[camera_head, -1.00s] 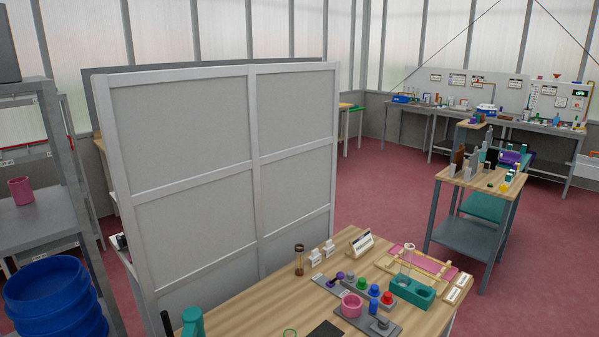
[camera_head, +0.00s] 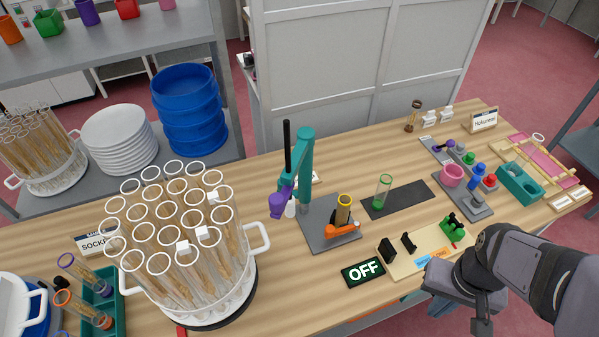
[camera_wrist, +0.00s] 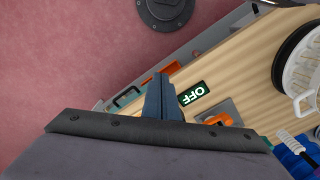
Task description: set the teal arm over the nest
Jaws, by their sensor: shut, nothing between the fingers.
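The teal arm (camera_head: 304,160) rises from a grey base plate (camera_head: 318,232) in the head view. A purple head (camera_head: 282,200) hangs at its end, turned to the left of the plate. A brown cup with a yellow rim (camera_head: 343,207) stands on the plate to the right; it looks like the nest. The purple head is apart from it, not above it. An orange lever (camera_head: 342,230) lies at the cup's foot; orange also shows in the wrist view (camera_wrist: 218,119). My gripper (camera_wrist: 160,82) is shut and empty, near the table's front edge, away from the teal arm.
A rack of glass tubes with wheat ears (camera_head: 250,283) stands left of the teal arm. An OFF sign (camera_head: 363,271) and a wooden board with black blocks and a green clamp (camera_head: 408,262) lie between my gripper and the plate. A black mat (camera_head: 405,203) lies behind.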

